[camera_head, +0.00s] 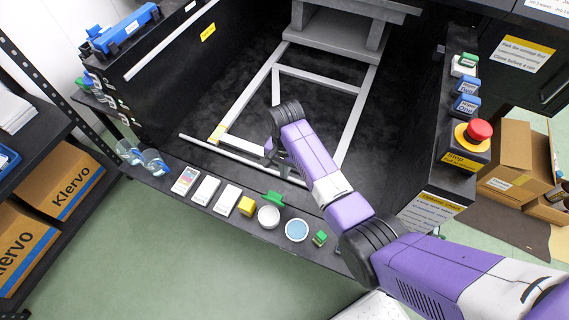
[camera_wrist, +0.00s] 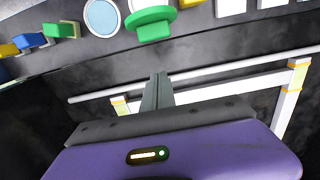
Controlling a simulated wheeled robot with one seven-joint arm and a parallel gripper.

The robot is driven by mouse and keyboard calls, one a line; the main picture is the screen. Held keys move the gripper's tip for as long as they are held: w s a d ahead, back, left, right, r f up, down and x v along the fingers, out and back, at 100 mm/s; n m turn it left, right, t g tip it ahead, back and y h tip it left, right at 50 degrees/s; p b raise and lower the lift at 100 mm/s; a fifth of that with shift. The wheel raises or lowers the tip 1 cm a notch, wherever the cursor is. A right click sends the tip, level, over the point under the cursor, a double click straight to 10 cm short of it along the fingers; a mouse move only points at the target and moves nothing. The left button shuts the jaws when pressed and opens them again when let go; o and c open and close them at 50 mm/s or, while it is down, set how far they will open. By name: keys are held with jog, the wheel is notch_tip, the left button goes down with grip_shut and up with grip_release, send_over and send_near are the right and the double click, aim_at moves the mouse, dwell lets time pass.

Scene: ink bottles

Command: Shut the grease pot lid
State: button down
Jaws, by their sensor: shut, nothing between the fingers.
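A small round white pot (camera_head: 268,217), apparently the grease pot, stands on the dark front ledge. Its green lid (camera_head: 272,198) stands up on the pot's far side, so the pot is open. In the wrist view the green lid (camera_wrist: 152,22) is at the top centre and hides most of the pot behind it. My gripper (camera_head: 268,148) is over the dark bay, beyond the ledge and apart from the lid. In the wrist view its fingers (camera_wrist: 158,80) are together and empty, pointing toward the lid with a gap between.
A round blue-topped dish (camera_head: 296,230) and a small green block (camera_head: 319,238) stand right of the pot. A yellow block (camera_head: 247,206) and white cards (camera_head: 227,200) stand left. A pale rail (camera_head: 236,157) crosses the bay behind the ledge. A red stop button (camera_head: 479,130) is at right.

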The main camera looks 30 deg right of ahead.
aim_at(274, 197)
jog(key=s+a+f, duration=0.2)
jog(key=a, duration=0.1)
jog(key=shift+s+a+f+p, duration=0.15)
jog(key=shift+f+p, duration=0.2)
jog(key=shift+r, duration=0.1)
jog(key=shift+s+a+t+h+p, duration=0.2)
jog(key=shift+t+h+p, duration=0.1)
jog(key=shift+p, duration=0.1)
jog(key=shift+r, duration=0.1)
